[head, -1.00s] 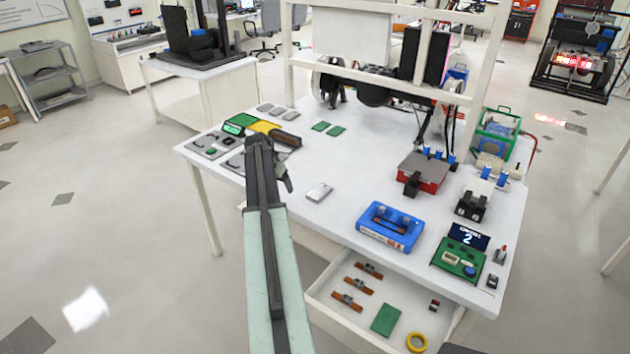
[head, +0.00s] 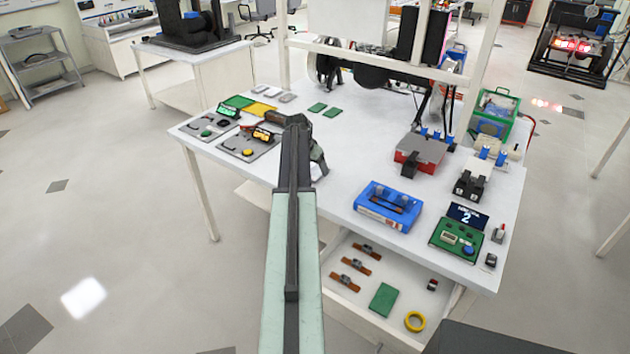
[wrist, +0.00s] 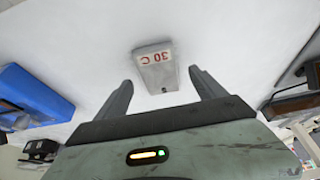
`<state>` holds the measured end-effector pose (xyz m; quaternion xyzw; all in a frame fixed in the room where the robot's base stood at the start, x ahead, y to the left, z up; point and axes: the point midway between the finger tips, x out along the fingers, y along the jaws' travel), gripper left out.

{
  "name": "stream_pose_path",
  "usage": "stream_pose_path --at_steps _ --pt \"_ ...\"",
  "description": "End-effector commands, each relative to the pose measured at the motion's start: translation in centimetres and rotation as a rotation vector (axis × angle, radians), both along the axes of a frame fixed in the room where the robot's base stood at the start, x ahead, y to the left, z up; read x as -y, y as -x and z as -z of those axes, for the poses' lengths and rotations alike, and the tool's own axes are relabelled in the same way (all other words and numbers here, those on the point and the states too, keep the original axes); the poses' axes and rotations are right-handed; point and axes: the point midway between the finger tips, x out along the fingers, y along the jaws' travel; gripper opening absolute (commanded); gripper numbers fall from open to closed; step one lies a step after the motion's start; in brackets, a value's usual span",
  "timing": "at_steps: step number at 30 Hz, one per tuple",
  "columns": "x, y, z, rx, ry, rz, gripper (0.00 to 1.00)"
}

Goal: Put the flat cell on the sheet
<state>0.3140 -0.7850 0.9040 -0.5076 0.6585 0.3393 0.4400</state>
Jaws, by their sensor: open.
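The flat cell (wrist: 153,68) is a small silver-grey block marked "30 C". In the wrist view it lies on the white tabletop, just ahead of and between the fingers of my gripper (wrist: 160,80). My gripper is open with nothing between its fingers, and no contact with the cell shows. In the head view my gripper (head: 319,166) is over the table's front left part and hides the cell.
A blue tray (head: 388,207) stands right of my gripper. Small green pads (head: 317,107) lie farther back. An open drawer (head: 345,318) juts out below the table's front edge.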

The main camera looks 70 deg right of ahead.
Motion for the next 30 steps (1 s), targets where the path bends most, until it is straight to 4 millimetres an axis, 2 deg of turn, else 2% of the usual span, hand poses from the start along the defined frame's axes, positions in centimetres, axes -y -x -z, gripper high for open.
stream_pose_path --at_steps 1,3,10,18,19,20,26,30 --pt "0.4 0.0 1.8 0.0 0.0 0.0 0.8" --pt "0.8 0.1 2.4 0.0 0.0 0.0 0.8" --pt "0.8 0.2 2.0 0.0 0.0 -0.001 0.8" --pt "0.8 0.1 2.0 0.001 0.0 -0.001 0.05" --pt "0.8 0.1 2.0 0.001 0.0 -0.001 0.05" --pt "0.8 0.1 2.0 0.001 0.0 -0.001 0.0" --pt "0.7 0.1 1.8 0.001 0.0 -0.001 0.0" --pt "0.7 0.0 0.8 0.0 0.0 -0.002 0.0"
